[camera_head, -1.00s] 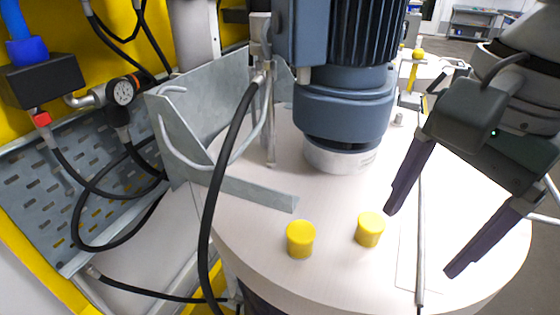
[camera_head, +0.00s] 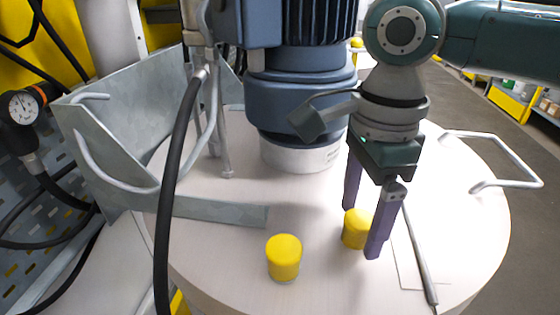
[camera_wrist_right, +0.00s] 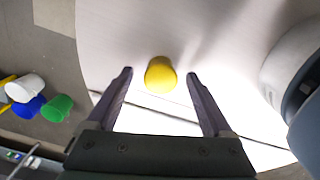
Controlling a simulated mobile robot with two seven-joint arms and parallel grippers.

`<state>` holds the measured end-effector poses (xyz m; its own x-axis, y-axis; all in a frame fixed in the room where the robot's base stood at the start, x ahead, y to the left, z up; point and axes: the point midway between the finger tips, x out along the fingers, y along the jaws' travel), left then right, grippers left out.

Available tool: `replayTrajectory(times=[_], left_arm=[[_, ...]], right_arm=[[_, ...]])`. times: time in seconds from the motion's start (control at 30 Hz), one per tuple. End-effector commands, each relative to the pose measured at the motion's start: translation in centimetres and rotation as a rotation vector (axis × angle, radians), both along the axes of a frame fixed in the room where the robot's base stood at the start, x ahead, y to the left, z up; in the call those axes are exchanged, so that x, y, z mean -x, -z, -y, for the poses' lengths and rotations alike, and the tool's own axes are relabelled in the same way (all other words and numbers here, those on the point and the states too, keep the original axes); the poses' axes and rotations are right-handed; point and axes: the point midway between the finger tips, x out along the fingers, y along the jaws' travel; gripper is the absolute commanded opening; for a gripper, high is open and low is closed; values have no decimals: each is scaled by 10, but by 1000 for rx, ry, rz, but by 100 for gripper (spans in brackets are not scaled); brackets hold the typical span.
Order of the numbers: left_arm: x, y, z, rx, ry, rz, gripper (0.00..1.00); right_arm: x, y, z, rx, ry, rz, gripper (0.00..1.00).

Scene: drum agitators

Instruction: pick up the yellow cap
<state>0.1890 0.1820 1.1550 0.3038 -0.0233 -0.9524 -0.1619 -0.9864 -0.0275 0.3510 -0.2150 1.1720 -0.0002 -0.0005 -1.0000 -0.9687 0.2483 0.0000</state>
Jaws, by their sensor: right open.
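Two yellow caps stand on the pale round drum lid (camera_head: 330,275). The left cap (camera_head: 284,257) stands clear, with no gripper near it. The right cap (camera_head: 355,229) is at my right gripper (camera_head: 362,230), partly covered by the nearer finger in the head view. In the right wrist view a yellow cap (camera_wrist_right: 160,75) lies between and slightly beyond the tips of the open fingers (camera_wrist_right: 159,78), with a gap on both sides. My left gripper is not in view.
A blue-grey motor (camera_head: 300,100) stands on the lid behind the caps. A black hose (camera_head: 172,200) and a grey metal bracket (camera_head: 215,210) are on the left. A thin rod (camera_head: 419,258) lies right of the gripper, and a bent metal handle (camera_head: 515,160) is at the lid's right edge.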

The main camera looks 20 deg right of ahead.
Motion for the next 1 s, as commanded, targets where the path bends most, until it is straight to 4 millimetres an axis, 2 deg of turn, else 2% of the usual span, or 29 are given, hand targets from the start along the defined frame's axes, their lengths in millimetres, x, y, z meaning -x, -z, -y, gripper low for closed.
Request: replayTrajectory(times=[0.1,0.33,1.0], left_arm=[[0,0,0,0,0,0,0],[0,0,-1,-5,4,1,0],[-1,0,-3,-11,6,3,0]], right_arm=[[1,10,0,1,-2,-1,85],[0,12,0,0,-3,1,85],[0,11,0,0,-2,1,10]])
